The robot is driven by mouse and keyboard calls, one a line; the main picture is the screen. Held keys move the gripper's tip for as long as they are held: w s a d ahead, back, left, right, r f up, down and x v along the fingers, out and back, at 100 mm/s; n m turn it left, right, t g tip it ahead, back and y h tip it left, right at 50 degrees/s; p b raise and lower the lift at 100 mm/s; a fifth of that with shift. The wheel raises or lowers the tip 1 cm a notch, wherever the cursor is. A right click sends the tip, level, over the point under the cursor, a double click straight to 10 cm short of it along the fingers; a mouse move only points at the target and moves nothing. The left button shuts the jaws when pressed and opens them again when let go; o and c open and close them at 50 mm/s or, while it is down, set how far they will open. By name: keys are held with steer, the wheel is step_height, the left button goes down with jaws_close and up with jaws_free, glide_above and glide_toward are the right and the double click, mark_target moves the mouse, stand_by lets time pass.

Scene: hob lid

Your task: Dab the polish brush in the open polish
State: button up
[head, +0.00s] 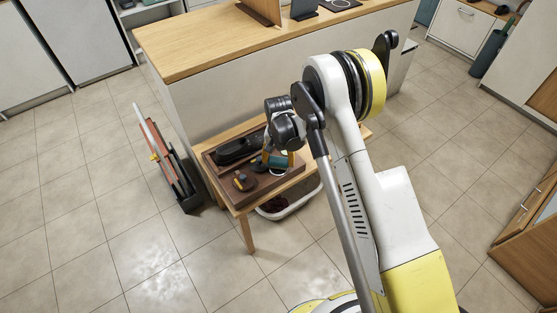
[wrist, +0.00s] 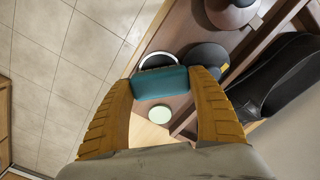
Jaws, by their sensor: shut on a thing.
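My gripper (wrist: 160,92) is shut on a teal block-like thing (wrist: 160,83), which shows between its two yellow-brown fingers. In the head view the teal thing (head: 277,160) is over the wooden tray on the low bench. I cannot tell whether it is the polish brush; any bristles are hidden. A round black tin with a pale rim (wrist: 155,61), seemingly the open polish, lies just beyond the teal thing in the wrist view and is partly covered by it. A dark round piece with a yellow mark (wrist: 207,58) lies right of it. Contact cannot be told.
A black shoe (wrist: 282,80) lies in the tray (head: 213,172), behind a divider. A round-topped brownish thing (wrist: 232,8) stands nearby. A pale green disc (wrist: 160,114) lies below the gripper. A white basin (head: 300,203) is under the bench; a rack (head: 178,170) stands to the left.

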mark_target(279, 160)
steer(key=shift+f+b, duration=0.45)
steer(key=shift+b, duration=0.1)
stand_by(1.6)
steer(key=shift+r, duration=0.1)
steer(key=shift+r+p, duration=1.55)
steer(key=shift+r, duration=1.9)
steer(key=shift+d, duration=0.1)
